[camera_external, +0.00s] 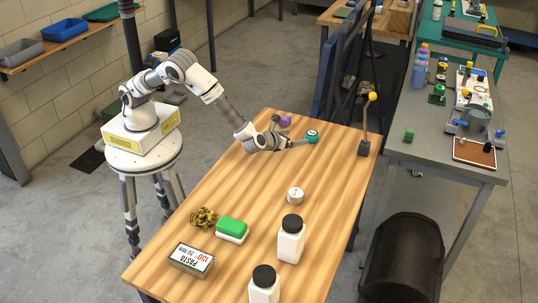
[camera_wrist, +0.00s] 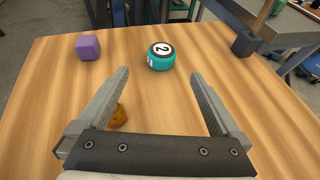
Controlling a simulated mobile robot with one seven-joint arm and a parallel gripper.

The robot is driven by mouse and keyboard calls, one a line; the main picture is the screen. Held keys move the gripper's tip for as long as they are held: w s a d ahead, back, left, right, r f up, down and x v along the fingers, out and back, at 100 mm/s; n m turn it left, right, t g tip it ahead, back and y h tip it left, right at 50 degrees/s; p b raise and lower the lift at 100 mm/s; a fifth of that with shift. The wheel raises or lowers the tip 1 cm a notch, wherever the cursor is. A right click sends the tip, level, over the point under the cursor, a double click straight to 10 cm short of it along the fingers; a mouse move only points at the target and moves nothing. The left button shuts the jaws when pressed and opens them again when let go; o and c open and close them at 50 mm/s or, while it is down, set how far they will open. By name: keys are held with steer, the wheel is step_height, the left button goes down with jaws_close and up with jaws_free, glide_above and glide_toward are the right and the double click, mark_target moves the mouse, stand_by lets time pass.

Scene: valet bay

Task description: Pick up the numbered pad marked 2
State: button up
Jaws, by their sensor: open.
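The numbered pad marked 2 (camera_wrist: 160,58) is a short teal cylinder with a black top and a white disc bearing the 2. In the wrist view it sits on the wooden table ahead of my gripper (camera_wrist: 160,85), roughly centred beyond the fingertips. My gripper is open and empty, its two fingers spread wide. In the external view the pad (camera_external: 312,136) is at the far part of the table, just to the right of my gripper (camera_external: 302,141). Whether a finger touches the pad cannot be told there.
A purple block (camera_wrist: 88,47) sits left of the pad. A brown object (camera_wrist: 118,116) lies by the left finger, partly hidden. A post with a yellow ball (camera_external: 372,97) stands to the right. A white round item (camera_external: 295,196), bottles (camera_external: 291,240) and a pasta box (camera_external: 192,260) stand nearer the front.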

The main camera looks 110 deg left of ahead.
mark_target(309, 135)
steer(key=b+x, duration=0.1)
steer(key=x, duration=0.5)
steer(key=shift+w+a+f, duration=0.15)
steer(key=shift+a+f, duration=0.05)
steer(key=shift+a, duration=0.1)
steer(key=b+x, duration=0.1)
steer(key=x, duration=0.3)
steer(key=shift+w+f+b, duration=0.15)
steer(key=shift+f+b, duration=0.05)
steer(key=shift+b, duration=0.1)
steer(key=shift+w+a+f, duration=0.1)
steer(key=shift+w+a, duration=0.1)
steer(key=shift+a, duration=0.3)
steer(key=c, duration=1.4)
steer(key=shift+o, duration=0.2)
